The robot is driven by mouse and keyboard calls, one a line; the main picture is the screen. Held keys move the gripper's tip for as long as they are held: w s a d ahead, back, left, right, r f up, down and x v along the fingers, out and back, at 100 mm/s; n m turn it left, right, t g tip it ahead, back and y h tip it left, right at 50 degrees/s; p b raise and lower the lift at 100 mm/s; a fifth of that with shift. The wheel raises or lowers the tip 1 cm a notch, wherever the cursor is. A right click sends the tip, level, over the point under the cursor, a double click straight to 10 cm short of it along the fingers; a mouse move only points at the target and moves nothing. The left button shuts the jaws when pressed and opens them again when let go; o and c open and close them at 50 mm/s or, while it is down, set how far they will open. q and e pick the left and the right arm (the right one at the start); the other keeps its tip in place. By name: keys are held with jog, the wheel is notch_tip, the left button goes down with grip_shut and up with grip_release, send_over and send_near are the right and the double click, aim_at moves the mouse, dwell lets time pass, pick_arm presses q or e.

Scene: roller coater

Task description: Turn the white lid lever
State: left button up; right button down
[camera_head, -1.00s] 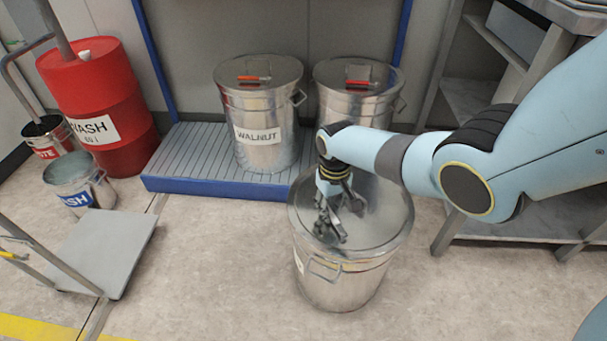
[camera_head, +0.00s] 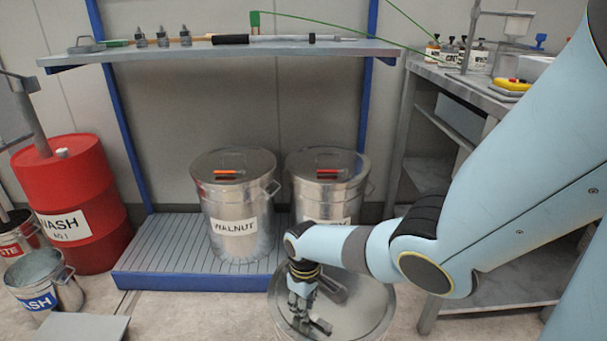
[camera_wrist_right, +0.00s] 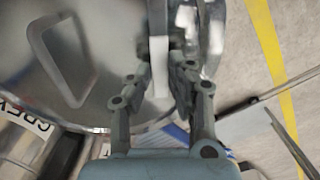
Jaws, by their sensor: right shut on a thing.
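A metal drum with a round lid (camera_head: 362,314) stands at the bottom of the head view, partly cut off by the frame. My right gripper (camera_head: 312,326) is down at the left part of this lid. In the right wrist view the lid (camera_wrist_right: 110,60) fills the left side, with a bail-shaped handle on it. A white lever (camera_wrist_right: 160,78) shows as a narrow strip between the fingers of the right gripper (camera_wrist_right: 172,50), which is shut on it. The fingers hide part of the lever. My left gripper is not in view.
A walnut drum (camera_head: 238,205) and another lidded drum (camera_head: 326,190) stand on a blue-edged platform (camera_head: 160,260) behind. A red barrel (camera_head: 75,200) and small pails are at left. A workbench (camera_head: 440,150) stands at right. A shelf (camera_head: 230,50) spans the back.

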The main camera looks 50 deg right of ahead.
jog(key=c, duration=1.2)
grip_release()
jog(key=shift+c, duration=0.2)
jog(key=shift+r, duration=0.1)
notch_tip(320, 180, up, 12)
